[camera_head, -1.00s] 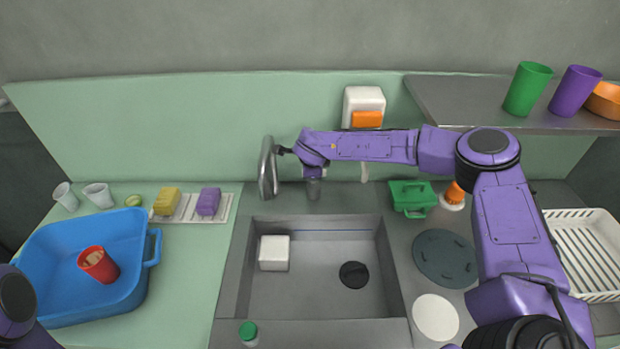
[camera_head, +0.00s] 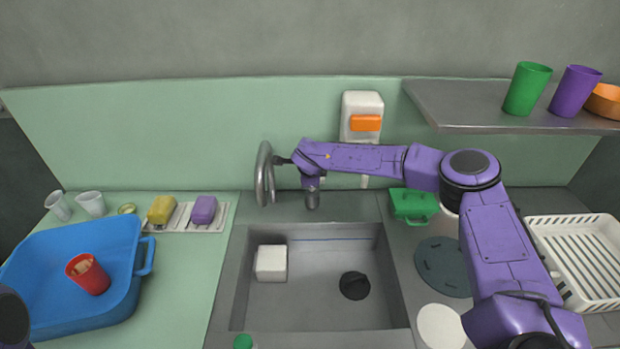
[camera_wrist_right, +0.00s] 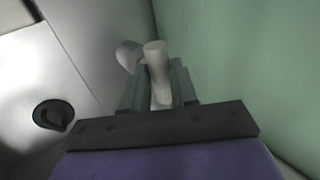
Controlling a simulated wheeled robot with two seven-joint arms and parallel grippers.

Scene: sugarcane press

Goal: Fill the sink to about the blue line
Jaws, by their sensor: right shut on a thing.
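The grey sink (camera_head: 240,290) has a thin blue line (camera_head: 318,239) along its back wall. I see no water stream and no water surface in it. A black round plug or drain (camera_head: 354,285) is on its floor at right, and a white block (camera_head: 271,263) is at the back left. The curved metal faucet (camera_head: 264,175) stands behind the sink's left part. My right gripper (camera_head: 282,160) reaches it from the right. In the right wrist view my gripper (camera_wrist_right: 160,85) is shut on a pale upright handle (camera_wrist_right: 155,65), with the rounded metal spout behind. My left gripper is out of view.
A blue tub (camera_head: 140,285) with a red cup (camera_head: 88,274) stands left. A yellow sponge (camera_head: 161,209) and purple sponge (camera_head: 204,209) lie behind it. A green box (camera_head: 413,205) and white rack (camera_head: 555,245) are right. A shelf (camera_head: 450,105) overhangs the right back.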

